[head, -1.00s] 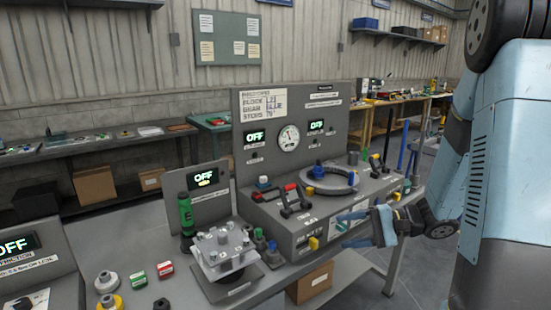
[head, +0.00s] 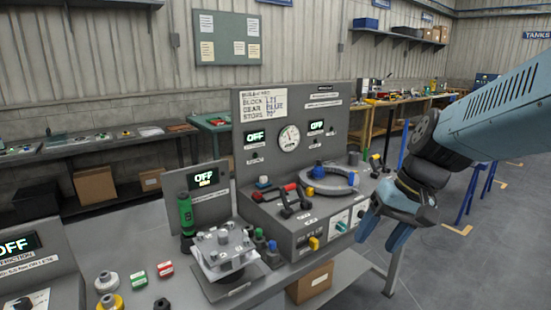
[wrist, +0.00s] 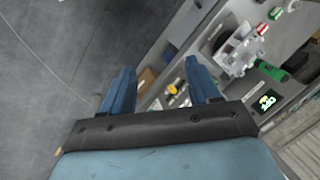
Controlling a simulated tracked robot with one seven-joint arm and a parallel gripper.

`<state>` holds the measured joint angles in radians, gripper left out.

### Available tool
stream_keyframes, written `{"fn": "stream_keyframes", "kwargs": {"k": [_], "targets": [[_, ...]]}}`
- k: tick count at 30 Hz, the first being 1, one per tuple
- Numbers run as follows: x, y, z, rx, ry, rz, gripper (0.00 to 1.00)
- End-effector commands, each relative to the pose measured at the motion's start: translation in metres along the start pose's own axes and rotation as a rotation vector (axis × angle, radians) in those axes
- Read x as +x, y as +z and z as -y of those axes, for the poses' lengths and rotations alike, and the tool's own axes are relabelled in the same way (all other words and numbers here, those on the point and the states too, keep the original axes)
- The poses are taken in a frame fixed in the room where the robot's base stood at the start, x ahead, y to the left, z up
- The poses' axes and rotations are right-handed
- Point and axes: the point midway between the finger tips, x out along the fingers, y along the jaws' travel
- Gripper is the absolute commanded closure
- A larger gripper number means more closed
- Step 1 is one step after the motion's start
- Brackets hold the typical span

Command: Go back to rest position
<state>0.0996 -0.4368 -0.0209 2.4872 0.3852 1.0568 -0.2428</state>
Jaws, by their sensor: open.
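My gripper (head: 384,228) is at the right of the head view, in front of the right end of the grey console (head: 292,231). Its blue fingers point down and hold nothing. In the wrist view the two blue fingers (wrist: 160,92) stand well apart, with floor and the bench edge beyond them. The arm comes in from the right edge of the head view and hides part of the console's right end.
A grey fixture with a metal plate (head: 222,250) and a green cylinder (head: 186,214) stand on the bench left of the console. A cardboard box (head: 309,288) sits on the lower shelf. Open floor (head: 475,260) lies to the right.

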Motion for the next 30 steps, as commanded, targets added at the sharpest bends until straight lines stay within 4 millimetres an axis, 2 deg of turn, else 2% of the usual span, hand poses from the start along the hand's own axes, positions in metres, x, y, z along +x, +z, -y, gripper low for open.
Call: {"fn": "stream_keyframes", "kwargs": {"k": [9, 15, 30], "targets": [[-0.051, 0.015, -0.010, -0.106, 0.230, -0.263, 0.39], [-0.072, 0.019, -0.013, -0.137, 0.299, -0.370, 0.39], [-0.076, 0.020, -0.013, -0.142, 0.313, -0.392, 0.39]]}}
